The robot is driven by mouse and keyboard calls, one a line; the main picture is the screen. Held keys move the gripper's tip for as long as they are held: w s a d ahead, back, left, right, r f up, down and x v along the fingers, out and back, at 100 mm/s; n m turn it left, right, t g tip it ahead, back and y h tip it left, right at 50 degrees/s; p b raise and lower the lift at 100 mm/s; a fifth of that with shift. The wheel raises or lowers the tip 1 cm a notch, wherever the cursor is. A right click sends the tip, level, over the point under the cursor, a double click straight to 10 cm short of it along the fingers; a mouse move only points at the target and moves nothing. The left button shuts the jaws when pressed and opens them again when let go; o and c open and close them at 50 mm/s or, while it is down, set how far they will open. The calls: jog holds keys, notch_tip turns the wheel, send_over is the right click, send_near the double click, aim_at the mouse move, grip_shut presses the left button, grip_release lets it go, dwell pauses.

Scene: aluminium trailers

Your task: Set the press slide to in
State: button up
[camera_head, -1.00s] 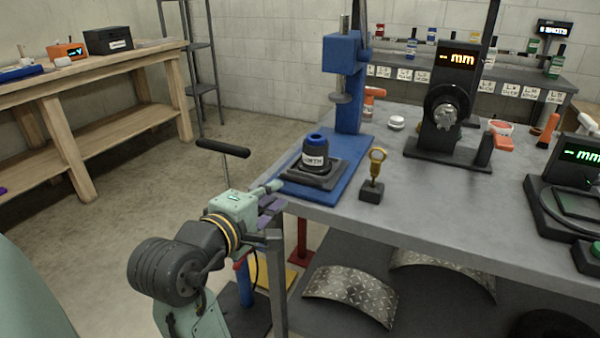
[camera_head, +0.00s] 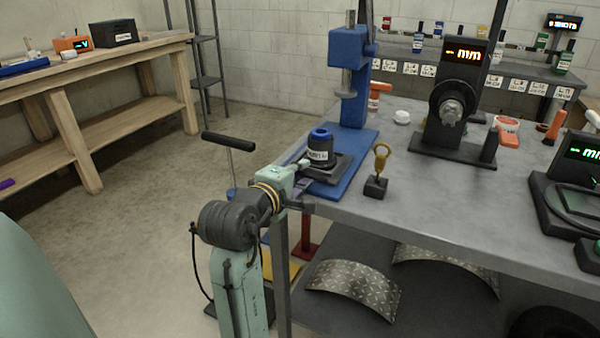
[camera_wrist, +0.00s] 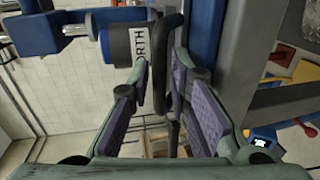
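The blue press (camera_head: 349,85) stands at the near left corner of the grey bench. Its dark slide plate (camera_head: 327,172) lies low on the blue base, carrying a black cylinder (camera_head: 320,153) with a blue ring and a white label. My gripper (camera_head: 300,170) is at the plate's near left side. In the wrist view my gripper (camera_wrist: 159,85) has its purple-padded fingers apart. A dark curved handle (camera_wrist: 174,35) runs by the fingertips; whether it touches the pads is unclear. The cylinder (camera_wrist: 118,46) is just beyond, its label partly reading "RTH".
A yellow ring on a dark block (camera_head: 378,172) stands right of the press. A dark dial gauge stand (camera_head: 452,105) is behind it. A black bar handle on a thin rod (camera_head: 228,141) rises left of my arm. The bench's front middle is clear.

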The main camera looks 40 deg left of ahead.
grip_shut()
dwell(0.3)
dwell(0.3)
jog(key=r+p+x, duration=0.1)
jog(key=p+x, duration=0.1)
jog(key=x, duration=0.3)
jog(key=r+p+x, duration=0.1)
jog(key=p+x, duration=0.1)
jog(key=x, duration=0.3)
jog(key=r+p+x, duration=0.1)
jog(key=p+x, duration=0.1)
jog(key=x, duration=0.3)
jog(key=shift+w+a, duration=0.1)
jog(key=shift+w, duration=0.6)
jog(key=shift+r, duration=0.2)
jog(key=shift+w, duration=0.1)
jog(key=shift+o, duration=0.2)
grip_release()
jog(key=shift+w+f, duration=0.1)
jog(key=shift+f, duration=0.05)
